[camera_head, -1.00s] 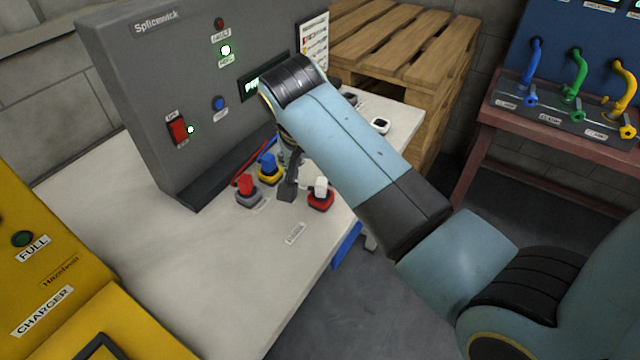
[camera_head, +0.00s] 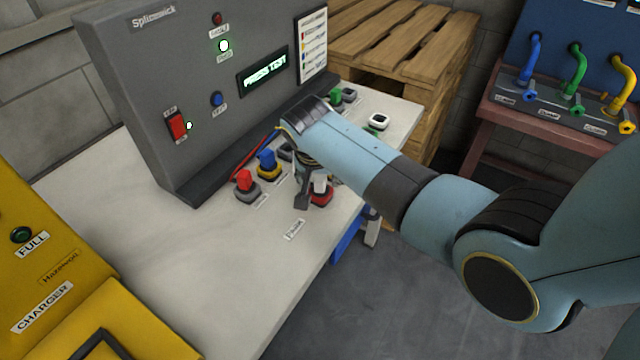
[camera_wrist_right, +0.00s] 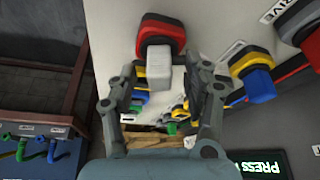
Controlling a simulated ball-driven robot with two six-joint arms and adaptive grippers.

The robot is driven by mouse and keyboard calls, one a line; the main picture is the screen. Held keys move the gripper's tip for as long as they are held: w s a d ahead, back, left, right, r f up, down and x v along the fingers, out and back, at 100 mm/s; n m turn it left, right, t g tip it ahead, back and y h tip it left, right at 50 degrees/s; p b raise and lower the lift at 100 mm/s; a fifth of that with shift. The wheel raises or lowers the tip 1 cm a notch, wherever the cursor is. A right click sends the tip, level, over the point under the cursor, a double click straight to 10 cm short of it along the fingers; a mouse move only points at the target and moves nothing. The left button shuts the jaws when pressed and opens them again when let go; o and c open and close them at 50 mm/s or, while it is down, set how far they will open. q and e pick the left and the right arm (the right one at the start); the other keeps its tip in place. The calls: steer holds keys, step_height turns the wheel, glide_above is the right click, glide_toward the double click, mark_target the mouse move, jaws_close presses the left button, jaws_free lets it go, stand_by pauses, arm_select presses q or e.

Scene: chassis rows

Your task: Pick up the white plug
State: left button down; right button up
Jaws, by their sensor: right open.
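The white plug (camera_head: 320,184) sits upright in a red socket (camera_head: 322,198) near the front edge of the workbench. In the right wrist view the white plug (camera_wrist_right: 158,70) stands out from the red socket (camera_wrist_right: 160,34), with gaps to the fingers on both sides. My right gripper (camera_head: 306,188) is just left of the plug in the head view, partly hidden by its own wrist. In the wrist view my right gripper (camera_wrist_right: 160,85) is open, its fingers on either side of the plug's picture. I cannot tell whether they reach its depth. My left gripper is not in view.
A red plug (camera_head: 244,181) and a blue plug (camera_head: 266,160) stand in sockets to the left. A green plug (camera_head: 336,97) and a white-ringed socket (camera_head: 378,121) are farther back. The grey test panel (camera_head: 150,90) rises behind.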

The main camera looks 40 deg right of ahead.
jaws_close()
steer(key=shift+r, duration=0.1)
